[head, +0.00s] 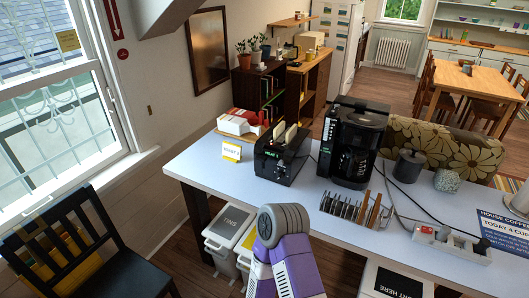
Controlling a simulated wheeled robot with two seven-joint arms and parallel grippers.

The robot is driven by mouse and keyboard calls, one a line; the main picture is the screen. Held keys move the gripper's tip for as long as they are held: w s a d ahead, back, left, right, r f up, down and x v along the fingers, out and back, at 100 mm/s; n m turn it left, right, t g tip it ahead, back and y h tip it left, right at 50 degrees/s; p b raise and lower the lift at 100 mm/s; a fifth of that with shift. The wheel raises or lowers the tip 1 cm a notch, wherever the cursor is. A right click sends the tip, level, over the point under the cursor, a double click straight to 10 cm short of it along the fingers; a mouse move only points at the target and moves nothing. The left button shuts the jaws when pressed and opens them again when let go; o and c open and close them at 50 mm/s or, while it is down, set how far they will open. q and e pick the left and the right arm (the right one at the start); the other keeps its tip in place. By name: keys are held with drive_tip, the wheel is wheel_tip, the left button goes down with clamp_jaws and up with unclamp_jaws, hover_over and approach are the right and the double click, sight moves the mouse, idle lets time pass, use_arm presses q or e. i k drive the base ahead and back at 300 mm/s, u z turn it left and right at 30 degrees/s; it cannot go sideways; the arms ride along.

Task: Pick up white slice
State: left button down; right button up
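Two pale bread slices (290,136) stand upright side by side in the slots of a black toaster (282,160) on the white counter. Their tops stick out; their lower parts are hidden in the toaster. Brown slices (374,210) stand in a metal toast rack (341,208) nearer the front edge. I cannot tell for sure which slice is the white one. A purple and grey arm part of mine rises from the bottom middle, in front of the counter. No gripper fingers show, so neither gripper is in view.
A black coffee maker (352,145) stands right of the toaster, with a dark canister (408,166) beyond. A small sign (232,152) and a red-and-white package (240,122) are to the left. A power strip (450,241) with cables lies at right. The counter's (215,180) left front is clear.

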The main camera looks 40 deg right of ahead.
sight(292, 131)
drive_tip(key=z, duration=0.85)
drive_tip(key=i, duration=0.75)
drive_tip(key=u, duration=1.8)
drive_tip(key=k, duration=0.95)
drive_tip(key=z, duration=1.55)
drive_tip(key=i, duration=0.1)
drive_tip(key=u, duration=0.15)
